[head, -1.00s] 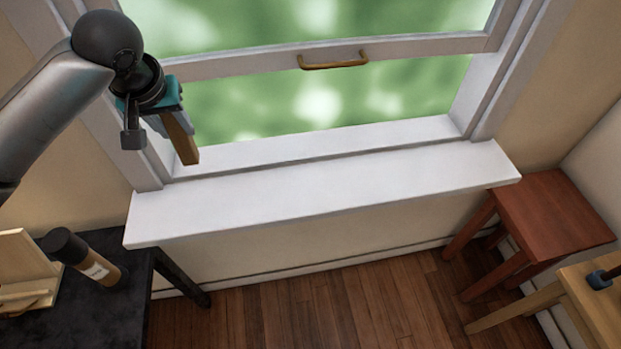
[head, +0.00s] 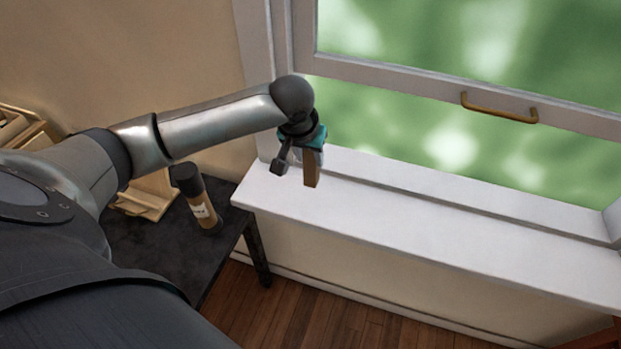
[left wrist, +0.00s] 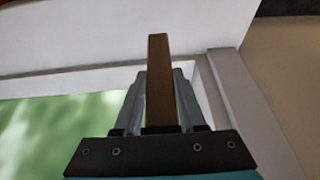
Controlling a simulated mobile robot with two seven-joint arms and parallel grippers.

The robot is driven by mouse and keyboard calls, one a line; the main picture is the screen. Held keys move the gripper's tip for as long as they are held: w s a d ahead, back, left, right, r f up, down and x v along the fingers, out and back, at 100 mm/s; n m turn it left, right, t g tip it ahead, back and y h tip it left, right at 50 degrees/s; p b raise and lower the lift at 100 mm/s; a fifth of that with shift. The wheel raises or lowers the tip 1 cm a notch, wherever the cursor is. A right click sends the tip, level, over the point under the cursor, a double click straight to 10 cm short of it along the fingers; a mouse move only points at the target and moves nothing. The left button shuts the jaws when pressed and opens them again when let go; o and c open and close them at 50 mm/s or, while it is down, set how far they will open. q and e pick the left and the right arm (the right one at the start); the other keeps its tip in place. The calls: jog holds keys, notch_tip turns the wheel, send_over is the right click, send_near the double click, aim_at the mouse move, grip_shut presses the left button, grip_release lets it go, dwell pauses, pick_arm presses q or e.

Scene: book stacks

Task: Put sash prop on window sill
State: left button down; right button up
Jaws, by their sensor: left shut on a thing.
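My left gripper (head: 311,150) is shut on the sash prop (head: 311,173), a short brown wooden bar that points down from the jaws. In the left wrist view the sash prop (left wrist: 158,85) sits between the two grey fingers. The white window sill (head: 430,225) runs below the window, and the prop is over its left end. I cannot tell whether the prop's lower end touches the sill. In the left wrist view the sill (left wrist: 100,35) lies beyond the prop. My right gripper is not in view.
A sash window with a brass handle (head: 498,108) rises behind the sill; its lower opening shows green. A dark table (head: 150,250) at the left holds a brown bottle with a black cap (head: 197,198) and a wooden rack (head: 150,197). The sill right of the prop is bare.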

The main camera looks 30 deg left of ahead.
aim_at(309, 175)
pick_arm(q)
jog(key=shift+f+b, duration=0.5)
jog(key=shift+f, duration=2.7)
jog(key=shift+f, duration=0.15)
jog(key=c, duration=0.5)
grip_release()
jog(key=shift+r, duration=0.2)
jog(key=p+v, duration=0.2)
jog(key=v, duration=1)
jog(key=shift+s+f, duration=0.1)
